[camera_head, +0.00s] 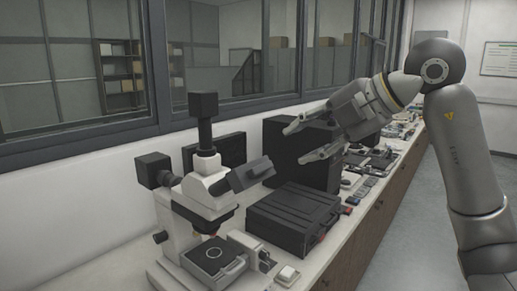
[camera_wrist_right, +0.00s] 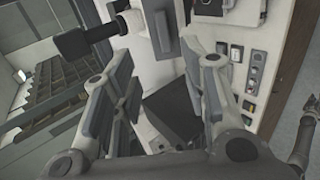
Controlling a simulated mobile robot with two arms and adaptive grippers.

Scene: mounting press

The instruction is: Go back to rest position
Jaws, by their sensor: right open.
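My right gripper (camera_head: 306,139) is open and empty. In the head view it hangs in the air above the bench, in front of the black box and above the black case. Its arm comes in from the right. In the right wrist view the gripper's fingers (camera_wrist_right: 165,95) are spread apart with nothing between them. A dark surface and part of the bench show beyond the fingers. My left gripper is not in view.
A white microscope (camera_head: 195,190) stands on the bench at left. A black case (camera_head: 293,212) lies beside it, with a tall black box (camera_head: 290,150) behind. Small items crowd the far bench (camera_head: 375,160). A windowed wall runs along the left. Floor at right (camera_head: 415,235) is clear.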

